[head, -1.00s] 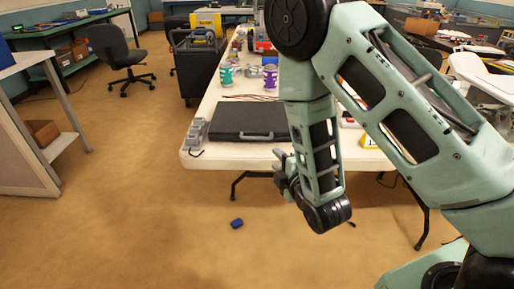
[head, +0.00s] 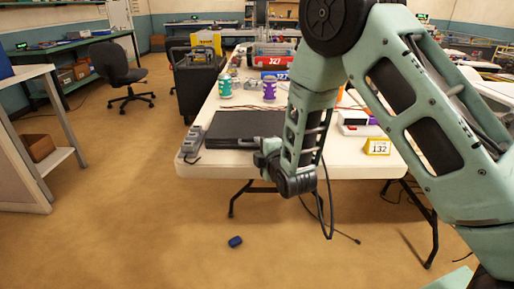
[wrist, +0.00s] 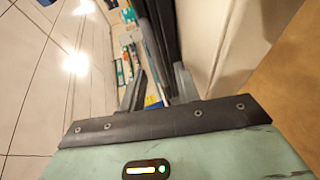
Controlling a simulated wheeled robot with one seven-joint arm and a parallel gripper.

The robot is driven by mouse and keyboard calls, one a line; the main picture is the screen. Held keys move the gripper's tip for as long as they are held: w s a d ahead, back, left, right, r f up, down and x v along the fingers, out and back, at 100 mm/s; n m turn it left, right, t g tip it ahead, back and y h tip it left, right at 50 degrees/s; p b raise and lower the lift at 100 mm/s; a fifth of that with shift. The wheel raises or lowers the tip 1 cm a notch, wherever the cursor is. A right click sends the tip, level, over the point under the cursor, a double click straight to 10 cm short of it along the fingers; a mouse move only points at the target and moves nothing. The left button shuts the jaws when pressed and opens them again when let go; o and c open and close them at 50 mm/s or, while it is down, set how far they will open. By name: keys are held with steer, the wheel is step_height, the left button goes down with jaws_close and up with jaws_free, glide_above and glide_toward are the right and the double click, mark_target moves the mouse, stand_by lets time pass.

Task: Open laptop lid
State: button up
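The laptop (head: 238,124) is a flat black slab, lid shut, lying near the front left of the white table (head: 222,163). My gripper (head: 264,158) is at its front right edge in the head view and hides that corner. In the wrist view my gripper (wrist: 158,82) has its two fingers apart. The laptop's dark edge (wrist: 163,22) runs between and beyond the fingertips. I cannot tell whether a finger touches it.
A grey power strip (head: 192,142) lies left of the laptop. Teal (head: 225,87) and purple (head: 270,88) cups stand behind it. A yellow "132" sign (head: 378,147) is at the right. A blue object (head: 235,242) lies on the open floor.

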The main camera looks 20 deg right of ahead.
steer(key=shift+x, duration=1.05)
jaws_close()
steer(key=shift+r, duration=0.15)
